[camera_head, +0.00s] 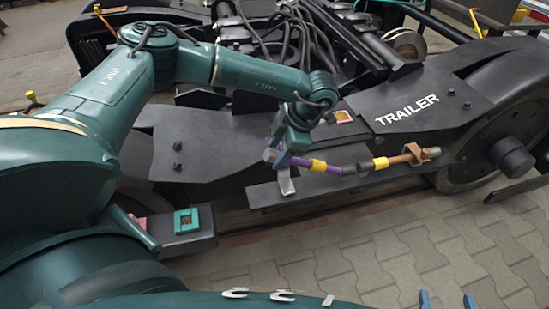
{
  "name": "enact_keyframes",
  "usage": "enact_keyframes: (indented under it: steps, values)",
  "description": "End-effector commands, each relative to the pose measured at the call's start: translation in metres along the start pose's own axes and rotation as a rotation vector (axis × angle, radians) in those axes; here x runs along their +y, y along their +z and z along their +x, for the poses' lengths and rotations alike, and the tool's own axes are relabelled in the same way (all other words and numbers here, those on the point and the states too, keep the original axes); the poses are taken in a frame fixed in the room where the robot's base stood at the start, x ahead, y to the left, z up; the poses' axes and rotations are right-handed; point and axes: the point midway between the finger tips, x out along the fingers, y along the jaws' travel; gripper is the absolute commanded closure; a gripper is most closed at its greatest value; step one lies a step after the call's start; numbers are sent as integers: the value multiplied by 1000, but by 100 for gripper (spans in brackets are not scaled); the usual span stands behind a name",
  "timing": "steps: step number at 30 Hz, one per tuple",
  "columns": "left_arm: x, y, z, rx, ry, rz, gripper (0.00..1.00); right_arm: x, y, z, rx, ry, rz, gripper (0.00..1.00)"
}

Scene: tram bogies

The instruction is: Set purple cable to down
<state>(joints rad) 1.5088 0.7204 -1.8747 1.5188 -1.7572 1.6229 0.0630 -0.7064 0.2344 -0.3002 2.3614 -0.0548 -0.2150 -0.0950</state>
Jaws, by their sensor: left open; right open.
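The purple cable (302,162) is a short, thick piece low on the side of the black bogie, above a flat black ledge (262,194). Its right end carries a yellow band (318,166) and meets a dark connector. Its left end is at my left gripper (278,158), which is open. Whether the fingers touch or straddle the cable is unclear. A silver clip (287,184) stands just below that end. My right gripper (447,302) is open and empty at the bottom edge, over the paving; only its blue fingertips show.
An orange-brown cable (405,158) with a yellow band sits in a copper bracket (416,152) right of the purple one. A plate marked TRAILER (407,110) and a wheel hub (512,158) lie farther right. Paving (390,250) in front is clear.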

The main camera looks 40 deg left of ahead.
Motion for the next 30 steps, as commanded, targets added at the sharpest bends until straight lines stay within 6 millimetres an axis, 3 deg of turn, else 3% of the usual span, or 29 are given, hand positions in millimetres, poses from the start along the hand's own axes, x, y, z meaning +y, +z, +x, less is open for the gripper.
enact_keyframes:
  steps: [6,16,30]
  values:
    - [0,0,22,1,-1,0,50,-1,0,1,35,1,-11,48]
    - [0,0,24,0,-1,0,50,-1,-1,1,40,1,-12,48]
    - [0,0,24,0,-1,0,88,-1,-1,1,39,0,-12,48]
